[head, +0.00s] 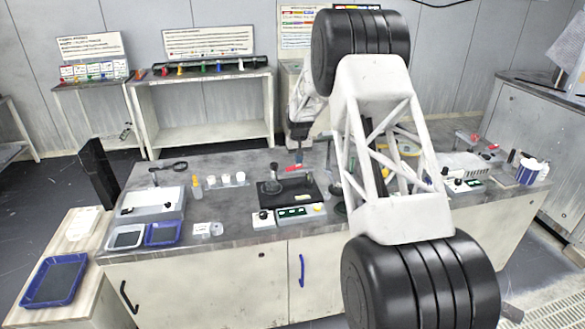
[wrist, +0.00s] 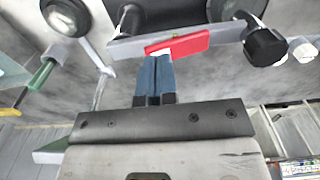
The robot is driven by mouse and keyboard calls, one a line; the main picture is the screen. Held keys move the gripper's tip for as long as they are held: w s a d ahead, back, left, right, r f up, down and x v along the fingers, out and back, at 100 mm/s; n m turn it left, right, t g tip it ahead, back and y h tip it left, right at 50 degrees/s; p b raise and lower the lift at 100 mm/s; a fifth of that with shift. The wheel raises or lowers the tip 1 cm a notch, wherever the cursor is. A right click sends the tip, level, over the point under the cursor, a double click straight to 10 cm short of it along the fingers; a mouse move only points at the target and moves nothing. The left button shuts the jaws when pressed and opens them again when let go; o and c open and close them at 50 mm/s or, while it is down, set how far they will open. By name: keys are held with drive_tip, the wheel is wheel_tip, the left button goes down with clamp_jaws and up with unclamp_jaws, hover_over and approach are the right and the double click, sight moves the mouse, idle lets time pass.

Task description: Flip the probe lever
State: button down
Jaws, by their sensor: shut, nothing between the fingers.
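A red lever with a pale end (wrist: 182,45) lies slanted across a grey bar (wrist: 215,35) in the wrist view; I take it for the probe lever. My gripper (wrist: 157,60) has its two blue-grey fingers together, with nothing between them. Their tips are at the lever's left, pale end; I cannot tell whether they touch it. In the head view, a small red piece (head: 292,167) shows on the bench below the dark end of my arm, beside a black plate unit (head: 300,187).
Close to the lever in the wrist view are a black knob (wrist: 264,46), a dark cylinder (wrist: 128,18) and a round dark-rimmed part (wrist: 66,16). A green-handled tool (wrist: 41,75) lies at left.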

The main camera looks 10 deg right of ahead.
drive_tip(key=shift+f, duration=0.75)
idle(0.6)
drive_tip(key=shift+r, duration=3.55)
drive_tip(key=shift+s+r, duration=0.3)
drive_tip(key=shift+r, duration=0.1)
drive_tip(key=s+a+r, duration=0.2)
drive_tip(key=s+r, duration=0.4)
drive_tip(key=s, duration=0.5)
drive_tip(key=s+a+r+t, duration=0.1)
drive_tip(key=s+r, duration=0.6)
drive_tip(key=s, duration=0.3)
drive_tip(key=s+a+r, duration=0.2)
drive_tip(key=s+r, duration=0.4)
drive_tip(key=s, duration=0.5)
drive_tip(key=s+a+f, duration=0.1)
drive_tip(key=s, duration=1.6)
drive_tip(key=s+a+f+t, duration=0.1)
drive_tip(key=s+f, duration=0.1)
drive_tip(key=s, duration=1.6)
drive_tip(key=shift+f+t, duration=0.15)
drive_tip(key=shift+t, duration=0.15)
